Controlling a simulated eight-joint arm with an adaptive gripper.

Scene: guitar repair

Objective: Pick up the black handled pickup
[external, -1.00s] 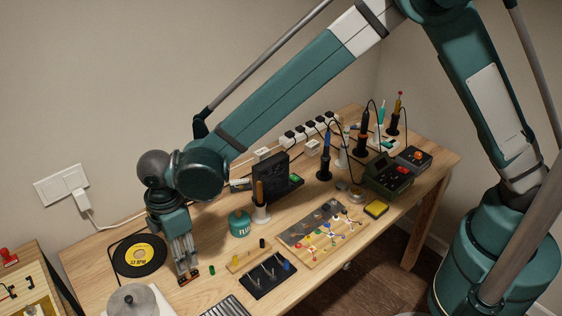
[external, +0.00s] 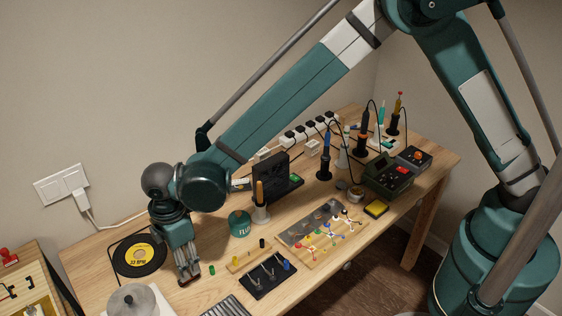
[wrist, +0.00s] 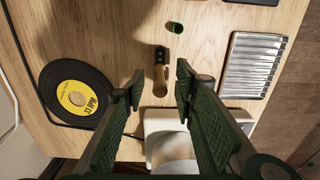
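My gripper (wrist: 160,82) is open, with one green-grey finger on each side of the piece. Visible gaps separate both fingertips from it in the picture; the height between them is hard to tell. In the external view my gripper (external: 188,278) points down at the table's front left, and its fingers mostly hide the piece.
A black record with a yellow label (wrist: 76,100) lies left of the gripper. A small green cylinder (wrist: 175,27) stands beyond the piece. A ridged metal plate (wrist: 252,66) lies to the right. A dark tool rack (external: 268,277) and a green flux jar (external: 239,224) stand further right.

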